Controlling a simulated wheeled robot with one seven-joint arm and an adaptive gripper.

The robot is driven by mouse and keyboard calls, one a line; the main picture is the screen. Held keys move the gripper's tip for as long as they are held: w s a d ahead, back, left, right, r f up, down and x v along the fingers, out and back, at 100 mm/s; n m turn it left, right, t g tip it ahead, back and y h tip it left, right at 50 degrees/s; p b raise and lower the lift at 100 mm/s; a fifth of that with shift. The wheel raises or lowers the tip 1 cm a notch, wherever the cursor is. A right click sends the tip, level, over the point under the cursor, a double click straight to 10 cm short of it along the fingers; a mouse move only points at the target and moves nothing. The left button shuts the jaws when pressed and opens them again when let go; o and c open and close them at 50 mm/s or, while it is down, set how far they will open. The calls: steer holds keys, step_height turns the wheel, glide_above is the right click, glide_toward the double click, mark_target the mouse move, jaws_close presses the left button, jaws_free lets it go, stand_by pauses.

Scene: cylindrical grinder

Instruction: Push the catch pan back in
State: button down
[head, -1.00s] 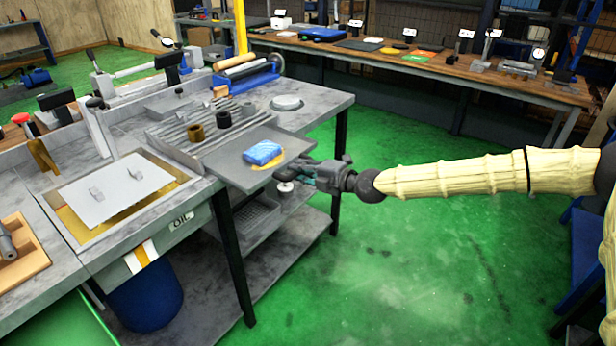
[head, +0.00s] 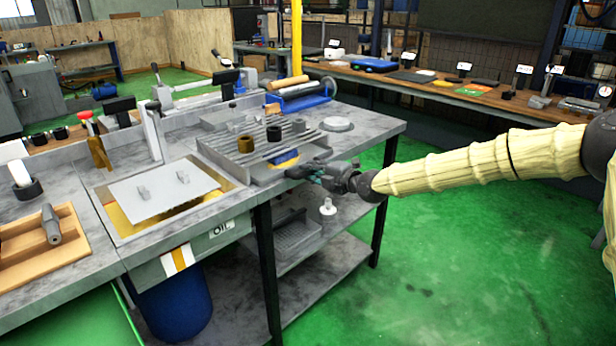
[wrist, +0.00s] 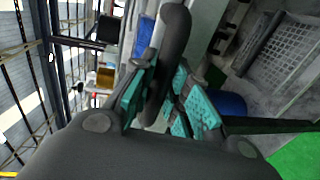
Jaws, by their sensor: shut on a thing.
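The catch pan (head: 264,179) is a flat grey tray at the front edge of the bench. Most of it is under the ribbed rack (head: 225,148), and only a short front part shows. A blue cloth (head: 284,156) over a yellow patch lies in it, partly under the rack. My gripper (head: 308,172) is at the pan's front right side. In the wrist view my gripper (wrist: 160,92) has its teal pads closed around a dark curved handle (wrist: 174,50). The handle's joint to the pan is hidden.
A brass ring (head: 246,144) and dark rings stand on the rack. A grey lid (head: 165,193) lies left of it over a yellowish basin. A lower shelf holds a grey crate (head: 297,238) and a white part (head: 328,207). Green floor to the right is clear.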

steer(key=shift+a, duration=0.1)
stand_by(0.3)
steer(key=c, duration=1.4)
jaws_free()
steer(key=shift+o, duration=0.2)
steer(key=v, duration=1.2)
